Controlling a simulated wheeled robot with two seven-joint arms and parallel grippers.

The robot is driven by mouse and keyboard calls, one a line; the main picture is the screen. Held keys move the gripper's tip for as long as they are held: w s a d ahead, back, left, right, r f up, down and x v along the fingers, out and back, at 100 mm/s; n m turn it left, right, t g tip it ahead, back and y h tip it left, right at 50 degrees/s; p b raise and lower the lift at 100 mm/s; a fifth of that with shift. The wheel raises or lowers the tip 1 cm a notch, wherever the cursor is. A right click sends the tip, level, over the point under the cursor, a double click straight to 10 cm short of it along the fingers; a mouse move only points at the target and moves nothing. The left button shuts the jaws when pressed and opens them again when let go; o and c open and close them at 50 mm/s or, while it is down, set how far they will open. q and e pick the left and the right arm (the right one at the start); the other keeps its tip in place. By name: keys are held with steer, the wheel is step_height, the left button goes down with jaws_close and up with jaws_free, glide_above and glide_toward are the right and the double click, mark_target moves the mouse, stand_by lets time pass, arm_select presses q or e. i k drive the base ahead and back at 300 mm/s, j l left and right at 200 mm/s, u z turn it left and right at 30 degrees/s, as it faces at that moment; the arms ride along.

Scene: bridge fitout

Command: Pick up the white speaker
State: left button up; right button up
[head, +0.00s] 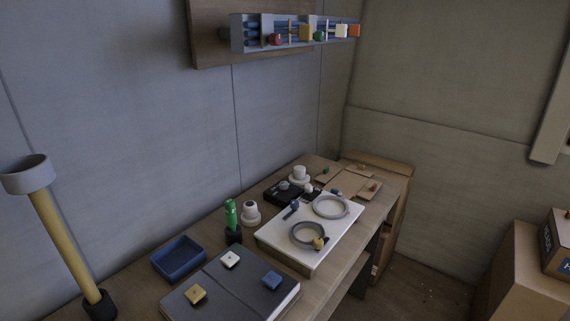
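No thing is plainly marked as the white speaker, and I cannot tell which of several small white things it is. A squat white round piece with a dark top (250,215) stands on the wooden bench, right of a green bottle-like object (231,214). A white stepped round piece (299,174) stands farther back. Neither of my grippers is in view.
A white board (281,242) with two grey rings fills the bench's middle right. A blue tray (178,257) sits left of the case. A yellow post with a grey cup (62,235) rises at left. A wall shelf (237,34) hangs above. Cardboard boxes (510,265) stand right.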

mark_target(298, 176)
steer(key=i+l+u, duration=0.25)
steer(key=l, duration=0.25)
steer(key=i+l+u, duration=0.25)
steer(key=l, duration=0.25)
steer(key=i+l+u, duration=0.3)
steer(key=l, duration=0.3)
steer(key=l+u, duration=0.25)
steer(key=l, duration=0.35)
steer(key=i+l+u, duration=0.25)
steer(key=l, duration=0.4)
steer(key=k+l+u, duration=0.1)
steer(key=l+u, duration=0.15)
steer(key=l, duration=0.35)
